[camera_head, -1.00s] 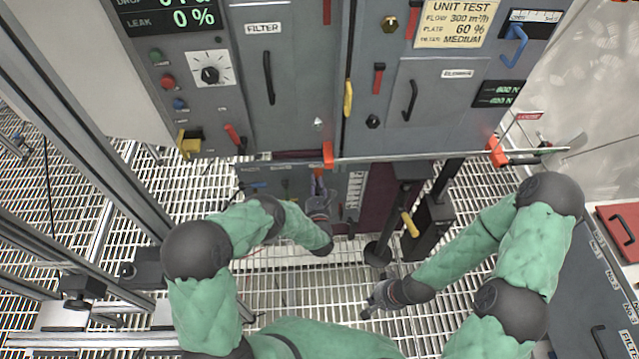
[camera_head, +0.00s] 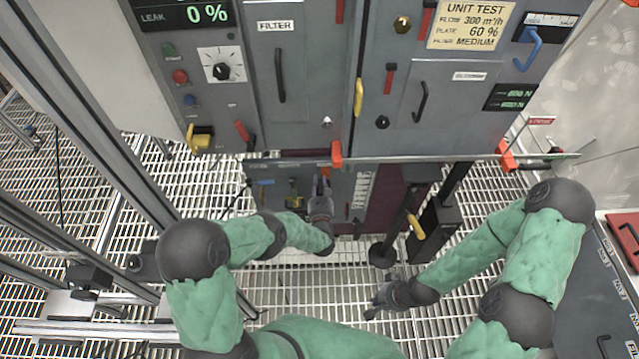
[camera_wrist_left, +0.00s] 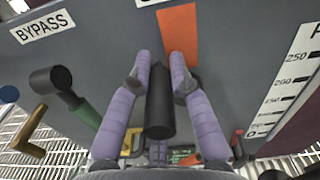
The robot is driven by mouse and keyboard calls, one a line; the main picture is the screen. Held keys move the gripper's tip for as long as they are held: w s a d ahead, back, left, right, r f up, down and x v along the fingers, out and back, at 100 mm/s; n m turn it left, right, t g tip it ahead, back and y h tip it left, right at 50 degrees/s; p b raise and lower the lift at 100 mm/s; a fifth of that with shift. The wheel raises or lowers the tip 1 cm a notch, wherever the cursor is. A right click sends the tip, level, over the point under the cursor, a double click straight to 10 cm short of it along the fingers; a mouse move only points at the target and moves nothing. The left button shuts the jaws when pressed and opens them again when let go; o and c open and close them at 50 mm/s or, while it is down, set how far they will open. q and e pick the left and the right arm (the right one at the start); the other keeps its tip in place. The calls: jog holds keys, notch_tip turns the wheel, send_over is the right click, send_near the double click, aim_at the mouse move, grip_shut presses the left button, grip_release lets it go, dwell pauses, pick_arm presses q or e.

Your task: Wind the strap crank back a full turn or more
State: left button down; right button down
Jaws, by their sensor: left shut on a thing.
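My left gripper (camera_head: 322,186) reaches to the low panel under the cabinet. In the left wrist view its two purple fingers (camera_wrist_left: 159,76) are shut on a black cylindrical handle (camera_wrist_left: 160,112), one finger on each side. An orange strip (camera_wrist_left: 179,35) lies just behind the fingertips. I cannot tell whether this handle is the strap crank. A thin bar or strap (camera_head: 420,159) runs along the cabinet's lower edge, through orange brackets (camera_head: 336,154), to a black knob (camera_head: 556,153) at the right. My right gripper (camera_head: 374,306) hangs low over the grating, its opening unclear.
A yellow-handled lever (camera_head: 416,227) on a black stand is between my arms. Metal rails (camera_head: 130,200) stand at the left.

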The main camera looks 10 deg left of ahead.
aim_at(320, 182)
pick_arm(q)
jog(key=shift+s+d+f, duration=0.15)
jog(key=shift+d+f, duration=0.05)
jog(key=shift+f, duration=0.1)
jog(key=c, duration=1.1)
grip_release()
jog(key=shift+r, duration=0.1)
jog(key=shift+a+r, duration=0.1)
jog(key=shift+r, duration=0.1)
jog(key=shift+w+r, duration=0.2)
jog(key=shift+r, duration=0.4)
jog(key=shift+s+r, duration=0.1)
jog(key=shift+r, duration=4.15)
